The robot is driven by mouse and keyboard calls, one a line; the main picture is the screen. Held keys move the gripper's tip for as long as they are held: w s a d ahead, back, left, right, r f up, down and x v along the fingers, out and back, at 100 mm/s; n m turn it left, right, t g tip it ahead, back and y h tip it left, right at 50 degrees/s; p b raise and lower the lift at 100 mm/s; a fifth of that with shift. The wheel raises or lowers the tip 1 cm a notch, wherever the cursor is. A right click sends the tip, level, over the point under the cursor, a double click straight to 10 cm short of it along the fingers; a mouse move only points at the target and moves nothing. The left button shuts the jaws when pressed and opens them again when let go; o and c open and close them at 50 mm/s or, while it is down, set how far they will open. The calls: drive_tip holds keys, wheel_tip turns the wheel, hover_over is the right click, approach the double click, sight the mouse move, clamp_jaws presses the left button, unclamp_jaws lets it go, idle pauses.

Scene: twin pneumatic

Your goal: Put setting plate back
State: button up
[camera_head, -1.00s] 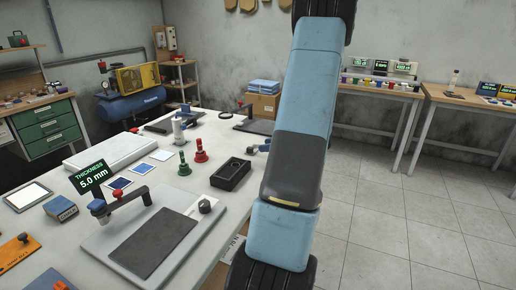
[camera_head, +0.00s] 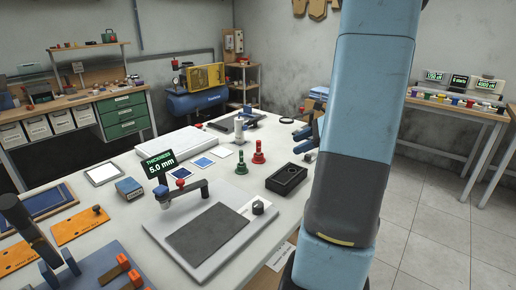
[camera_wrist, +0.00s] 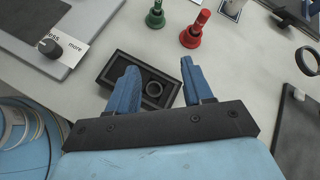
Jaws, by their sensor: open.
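No part is clearly marked as the setting plate. A dark flat plate (camera_head: 207,233) lies on the grey base (camera_head: 176,266) of the thickness gauge, whose display (camera_head: 159,164) reads 5.0 mm. The gauge arm (camera_head: 182,190) has a red knob. In the head view my arm hides part of the area at right.
A green stamp-like piece (camera_head: 241,164) and a red one (camera_head: 259,153) stand behind the tray. Orange plates (camera_head: 80,226) and a blue box (camera_head: 129,188) lie at left. A white slab (camera_head: 172,146) is farther back. Open floor (camera_head: 430,215) lies to the right.

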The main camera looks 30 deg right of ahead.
drive_tip(key=s+a+r+n+g, duration=0.2)
drive_tip(key=a+r+n+g, duration=0.15)
drive_tip(key=a+n, duration=0.45)
drive_tip(key=s+a+r+n+h, duration=0.3)
drive_tip(key=s+a+r+n, duration=0.1)
drive_tip(key=s+a+n, duration=0.3)
drive_tip(key=s+a+r+n+t+h, duration=0.1)
drive_tip(key=s+a+r+n+h, duration=0.3)
drive_tip(key=s+a+n, duration=0.4)
drive_tip(key=a+r, duration=0.1)
drive_tip(key=a, duration=0.1)
drive_tip(key=shift+a, duration=0.4)
drive_tip(key=shift+s, duration=0.1)
